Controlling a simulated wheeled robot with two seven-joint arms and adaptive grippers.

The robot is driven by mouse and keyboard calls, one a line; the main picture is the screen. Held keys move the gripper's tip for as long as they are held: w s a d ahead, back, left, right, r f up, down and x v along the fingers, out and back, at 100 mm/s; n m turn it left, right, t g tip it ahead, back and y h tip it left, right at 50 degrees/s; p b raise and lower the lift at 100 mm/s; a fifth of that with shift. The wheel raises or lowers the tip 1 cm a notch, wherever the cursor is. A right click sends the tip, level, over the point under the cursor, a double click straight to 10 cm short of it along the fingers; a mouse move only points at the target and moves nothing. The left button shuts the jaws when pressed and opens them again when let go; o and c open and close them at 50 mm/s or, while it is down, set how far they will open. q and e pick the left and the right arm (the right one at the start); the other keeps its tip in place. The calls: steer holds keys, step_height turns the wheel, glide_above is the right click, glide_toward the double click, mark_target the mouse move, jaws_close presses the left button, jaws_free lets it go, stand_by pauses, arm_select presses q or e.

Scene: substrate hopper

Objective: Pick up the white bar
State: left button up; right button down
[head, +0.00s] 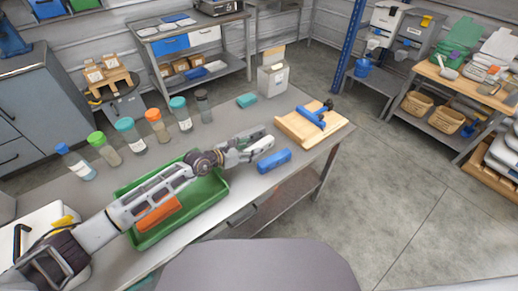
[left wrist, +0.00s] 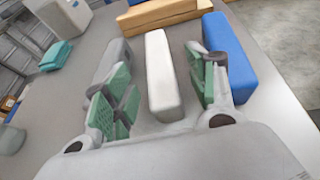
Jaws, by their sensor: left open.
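The white bar (left wrist: 160,65) lies on the grey table, pointing away from me in the left wrist view. In the head view the white bar (head: 262,144) is small and partly hidden by my gripper. My left gripper (left wrist: 160,82) is open, with one green-padded finger on each side of the bar's near part and visible gaps between. My left gripper (head: 246,148) also shows in the head view, reaching over the table from the left. My right gripper is in neither view.
A blue bar (left wrist: 229,55) lies just right of the white one, close to the right finger. A grey bar (left wrist: 112,62) lies behind the left finger. A wooden board (head: 295,128) with a blue tool stands beyond. A green tray (head: 214,196) is under my arm.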

mark_target(256, 146)
arm_select(q)
steer(key=shift+x, duration=2.3)
steer(key=shift+w+f+b, duration=0.1)
steer(key=shift+w+b, duration=0.1)
steer(key=shift+b, duration=0.1)
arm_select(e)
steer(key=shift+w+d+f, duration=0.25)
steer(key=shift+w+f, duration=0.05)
arm_select(q)
steer(key=c, duration=1)
steer(key=shift+c, duration=1)
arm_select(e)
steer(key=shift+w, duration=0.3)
